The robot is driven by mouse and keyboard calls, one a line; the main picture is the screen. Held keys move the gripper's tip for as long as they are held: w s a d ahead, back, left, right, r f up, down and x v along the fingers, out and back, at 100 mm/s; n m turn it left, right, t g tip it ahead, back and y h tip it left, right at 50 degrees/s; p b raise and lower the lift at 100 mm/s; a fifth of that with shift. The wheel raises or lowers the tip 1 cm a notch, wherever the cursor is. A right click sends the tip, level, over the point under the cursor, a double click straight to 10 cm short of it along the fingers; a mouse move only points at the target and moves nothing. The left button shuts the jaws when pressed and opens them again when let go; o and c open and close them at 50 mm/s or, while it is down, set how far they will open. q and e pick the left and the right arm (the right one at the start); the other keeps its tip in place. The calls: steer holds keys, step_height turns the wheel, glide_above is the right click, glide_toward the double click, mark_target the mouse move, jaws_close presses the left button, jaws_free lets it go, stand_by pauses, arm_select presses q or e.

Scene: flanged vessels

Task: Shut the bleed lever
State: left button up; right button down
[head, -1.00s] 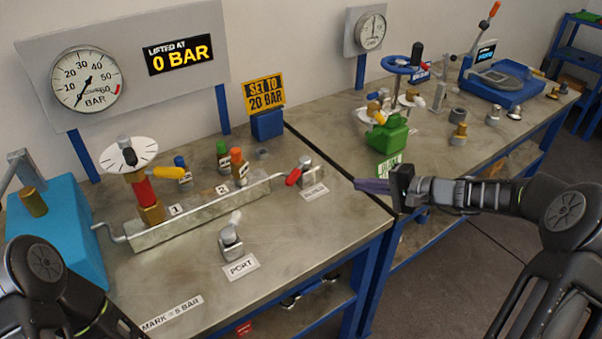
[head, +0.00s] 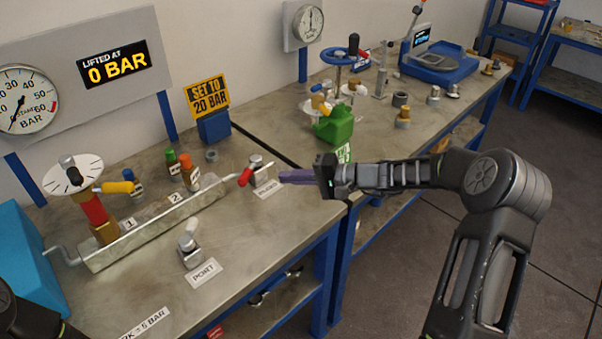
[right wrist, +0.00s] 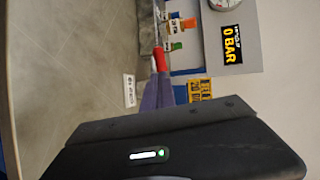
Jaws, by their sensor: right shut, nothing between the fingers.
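The bleed lever has a red grip (head: 246,177) pointing left on a small metal valve body (head: 260,170) near the bench's right edge. A white label (head: 269,187) lies in front of it. My right gripper (head: 283,176) has purple fingers, shut and empty, pointing left just to the right of the valve body. In the head view a small gap seems to separate them. In the right wrist view the red grip (right wrist: 160,60) shows just beyond the purple fingertips (right wrist: 158,80); contact cannot be told there. My left gripper is out of view.
The port valve (head: 190,248) stands in front. The gauge display (head: 112,66) reads 0 bar.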

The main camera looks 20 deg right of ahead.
mark_target(249, 178)
steer(key=p+x, duration=0.2)
steer(key=x, duration=0.5)
steer(key=shift+w+a+r, duration=0.1)
steer(key=shift+w+a, duration=0.15)
steer(key=shift+a, duration=0.05)
steer(key=shift+w+a+f+p, duration=0.25)
steer(key=shift+w+a+p, duration=0.1)
steer(key=shift+a+p, duration=0.05)
steer(key=shift+a+b, duration=0.2)
steer(key=shift+b, duration=0.5)
steer(key=shift+f, duration=0.1)
